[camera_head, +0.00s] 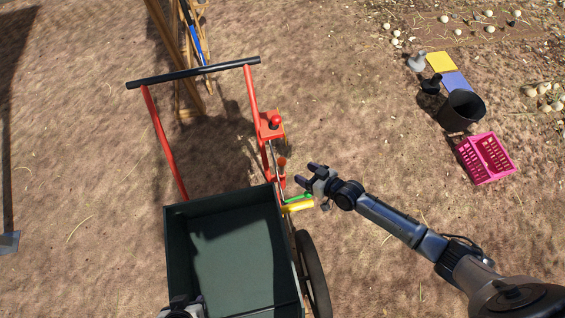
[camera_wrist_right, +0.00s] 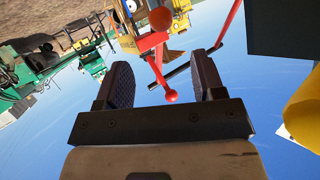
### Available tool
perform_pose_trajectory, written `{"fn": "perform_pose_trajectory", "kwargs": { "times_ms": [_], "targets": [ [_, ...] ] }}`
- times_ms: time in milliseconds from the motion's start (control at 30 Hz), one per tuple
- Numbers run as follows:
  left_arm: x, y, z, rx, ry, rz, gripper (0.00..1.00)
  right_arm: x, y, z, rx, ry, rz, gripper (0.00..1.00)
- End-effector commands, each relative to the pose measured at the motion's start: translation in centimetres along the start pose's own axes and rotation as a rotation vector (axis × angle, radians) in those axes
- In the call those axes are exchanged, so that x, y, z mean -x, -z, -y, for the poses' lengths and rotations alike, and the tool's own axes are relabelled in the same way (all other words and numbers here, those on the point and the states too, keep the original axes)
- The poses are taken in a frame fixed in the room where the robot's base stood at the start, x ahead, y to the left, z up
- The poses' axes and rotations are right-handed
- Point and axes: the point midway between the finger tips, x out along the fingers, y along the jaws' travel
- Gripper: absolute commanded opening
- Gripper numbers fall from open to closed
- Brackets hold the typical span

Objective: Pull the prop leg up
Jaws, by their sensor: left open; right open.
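A cart with a dark green bin (camera_head: 177,245) and a red handle frame (camera_head: 165,142) stands in the middle of the head view. A red bracket with a red knob (camera_head: 275,121) sits on its right upright, and an orange-red knob (camera_head: 282,161) is lower down. My right gripper (camera_head: 312,175) is open and empty just right of these parts. In the right wrist view, a red rod ending in a red ball (camera_wrist_right: 172,97) appears between the open fingers, apparently beyond them. I cannot tell surely which part is the prop leg. My left gripper's jaws are not visible.
Green (camera_head: 297,198) and yellow (camera_head: 298,207) handles lie close below my right gripper. The cart's wheel (camera_head: 313,270) is below them. A black bucket (camera_head: 461,110) and pink crate (camera_head: 486,158) stand right. Long-handled tools (camera_head: 187,50) lie behind the cart.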

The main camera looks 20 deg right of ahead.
Motion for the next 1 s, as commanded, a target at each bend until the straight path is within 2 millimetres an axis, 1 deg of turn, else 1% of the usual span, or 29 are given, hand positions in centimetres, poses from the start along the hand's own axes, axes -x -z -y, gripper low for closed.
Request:
{"fn": "perform_pose_trajectory", "kwargs": {
  "times_ms": [33,200,400,500,600,733,1000],
  "targets": [
    [-0.5,-0.1,0.0,0.0,0.0,-0.001,0.43,-1.1,-0.1,-0.1,-0.001,0.0,-0.002,0.62],
    [-1.4,-0.4,0.0,0.0,0.001,-0.001,0.43,-4.5,-0.2,0.0,-0.002,0.001,-0.002,0.62],
    [-2.5,-0.7,-0.1,-0.001,0.001,-0.001,0.43,-7.8,-0.2,0.0,-0.001,0.001,0.0,0.62],
    [-2.9,-0.9,-0.1,-0.001,0.001,-0.001,0.43,-9.1,-0.2,0.0,-0.001,0.001,0.0,0.62],
    [-3.2,-1.0,-0.1,-0.001,0.001,-0.001,0.43,-10.0,-0.1,0.0,0.001,0.0,0.001,0.62],
    [-3.4,-1.0,-0.1,-0.001,0.001,-0.001,0.43,-10.8,-0.1,0.1,0.0,0.001,0.001,0.62],
    [-3.5,-1.1,-0.1,-0.001,0.001,-0.001,0.43,-11.1,0.0,0.1,0.0,0.001,0.001,0.62]
  ]
}}
